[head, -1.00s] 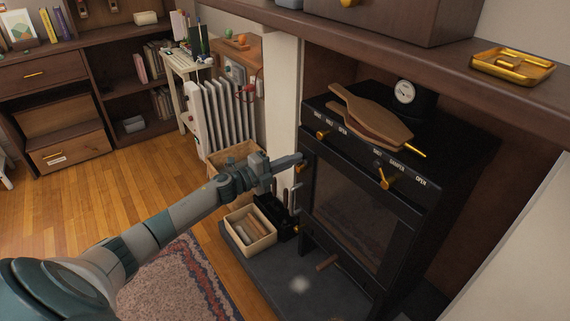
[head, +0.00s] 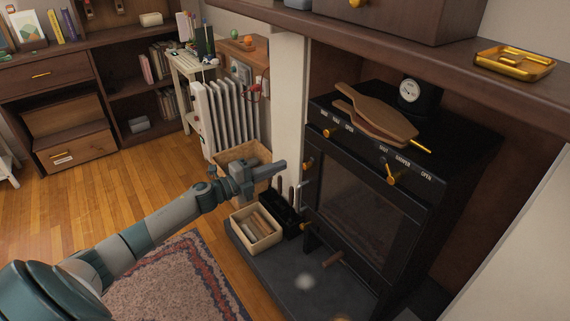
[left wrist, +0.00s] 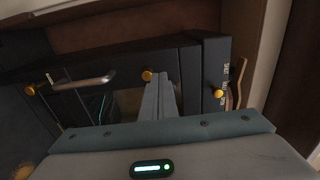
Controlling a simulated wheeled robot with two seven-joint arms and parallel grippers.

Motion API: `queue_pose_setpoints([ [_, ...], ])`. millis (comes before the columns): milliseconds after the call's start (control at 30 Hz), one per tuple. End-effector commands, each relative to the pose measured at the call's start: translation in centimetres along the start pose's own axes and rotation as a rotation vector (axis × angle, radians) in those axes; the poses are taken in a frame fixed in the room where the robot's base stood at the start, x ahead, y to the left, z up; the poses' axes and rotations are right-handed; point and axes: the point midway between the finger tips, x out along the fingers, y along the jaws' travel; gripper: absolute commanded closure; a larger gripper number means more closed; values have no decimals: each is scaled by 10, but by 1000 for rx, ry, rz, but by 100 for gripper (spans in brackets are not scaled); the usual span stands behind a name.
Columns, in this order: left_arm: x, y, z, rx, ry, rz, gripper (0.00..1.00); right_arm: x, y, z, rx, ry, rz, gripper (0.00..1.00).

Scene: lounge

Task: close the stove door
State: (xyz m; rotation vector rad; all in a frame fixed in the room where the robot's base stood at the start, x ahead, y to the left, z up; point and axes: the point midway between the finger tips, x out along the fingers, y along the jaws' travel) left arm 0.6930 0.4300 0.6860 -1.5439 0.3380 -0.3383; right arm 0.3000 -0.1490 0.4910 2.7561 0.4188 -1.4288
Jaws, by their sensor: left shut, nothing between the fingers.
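The black stove has a glazed door (head: 355,215) on its front, seen obliquely in the head view. The door looks about flush with the front; I cannot tell whether a small gap is left. Brass fittings (head: 308,162) and a metal handle (left wrist: 85,79) sit along its left edge. My left gripper (head: 281,165) is shut and empty, just left of that edge and apart from it. In the left wrist view its fingers (left wrist: 160,95) point towards the stove front and cover part of it. My right gripper is not in view.
A box of logs (head: 256,229) and a dark tool holder (head: 280,212) stand below my left gripper. Bellows (head: 375,115) lie on the stove top under the wooden mantel (head: 400,48). A white radiator (head: 228,115) stands behind. Open floor and a rug (head: 185,280) lie left.

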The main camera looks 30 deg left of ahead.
Motion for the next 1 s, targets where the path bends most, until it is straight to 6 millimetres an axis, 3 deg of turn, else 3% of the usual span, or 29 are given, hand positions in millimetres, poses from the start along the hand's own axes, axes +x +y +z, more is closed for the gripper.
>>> queue_pose_setpoints([
  [200, -31, 1, -1, 1, 0, 3, 100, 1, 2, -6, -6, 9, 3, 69],
  [400, -47, 1, -2, 0, 0, 2, 100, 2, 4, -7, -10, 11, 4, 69],
  [1000, -52, 0, -2, 0, 0, 0, 100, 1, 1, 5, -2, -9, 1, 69],
])
